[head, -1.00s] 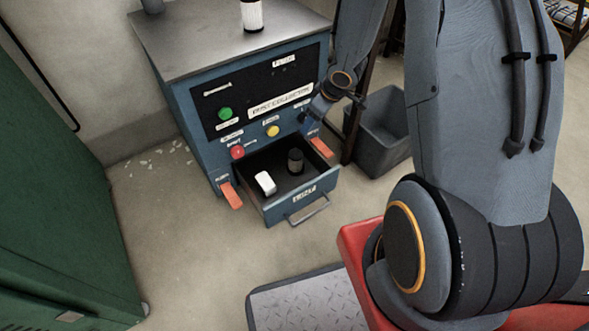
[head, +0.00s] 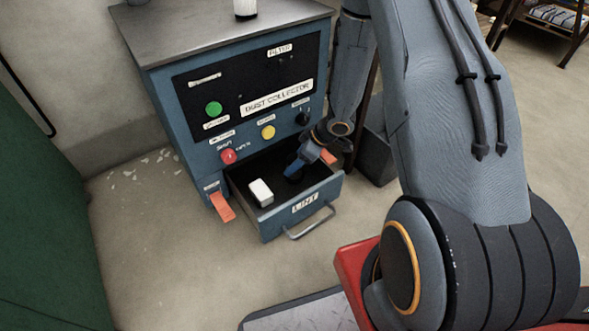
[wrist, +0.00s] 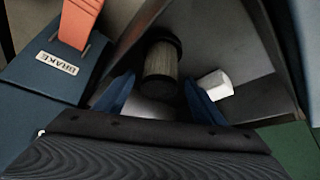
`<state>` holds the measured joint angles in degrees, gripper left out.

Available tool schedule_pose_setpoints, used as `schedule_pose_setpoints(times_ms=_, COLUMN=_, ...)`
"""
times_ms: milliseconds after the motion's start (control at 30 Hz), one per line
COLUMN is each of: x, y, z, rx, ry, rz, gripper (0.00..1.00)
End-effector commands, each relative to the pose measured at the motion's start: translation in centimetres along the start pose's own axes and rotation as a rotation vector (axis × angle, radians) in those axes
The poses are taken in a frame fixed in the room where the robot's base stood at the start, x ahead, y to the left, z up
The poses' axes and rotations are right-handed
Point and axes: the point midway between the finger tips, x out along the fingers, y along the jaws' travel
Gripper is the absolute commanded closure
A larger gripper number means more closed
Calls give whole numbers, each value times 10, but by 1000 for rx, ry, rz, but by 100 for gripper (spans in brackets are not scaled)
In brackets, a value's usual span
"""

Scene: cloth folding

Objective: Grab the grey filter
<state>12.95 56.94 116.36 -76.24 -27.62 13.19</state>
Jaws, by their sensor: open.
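The filter (wrist: 161,64), a short cylinder with dark end caps and a pleated grey-beige body, stands in the open drawer (head: 305,206) labelled LINT. In the wrist view it lies between the two blue fingers of my gripper (wrist: 160,82), which are spread apart with a gap on each side. In the head view my gripper (head: 295,168) reaches down into the right part of the drawer and mostly hides the filter. I cannot tell how deep the fingers are around it.
A white block (head: 261,192) lies in the drawer left of the filter, near one finger in the wrist view. The blue dust collector (head: 185,120) rises behind, with a white filter (head: 245,8) on top. Orange levers (head: 222,206) flank the drawer.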

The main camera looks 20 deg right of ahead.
Motion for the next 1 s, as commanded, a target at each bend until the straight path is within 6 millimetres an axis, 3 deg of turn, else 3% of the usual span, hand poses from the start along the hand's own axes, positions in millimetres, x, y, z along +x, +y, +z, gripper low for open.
schedule_pose_setpoints(times_ms=400, x=46, y=1, z=-1, rx=-1, ry=-1, rz=-1, gripper=37)
schedule_pose_setpoints(times_ms=667, x=47, y=1, z=-2, rx=-1, ry=0, rz=0, gripper=37)
schedule_pose_setpoints(times_ms=933, x=47, y=1, z=-2, rx=-1, ry=-1, rz=0, gripper=79)
schedule_pose_setpoints(times_ms=1000, x=47, y=1, z=-2, rx=-1, ry=-1, rz=0, gripper=80)
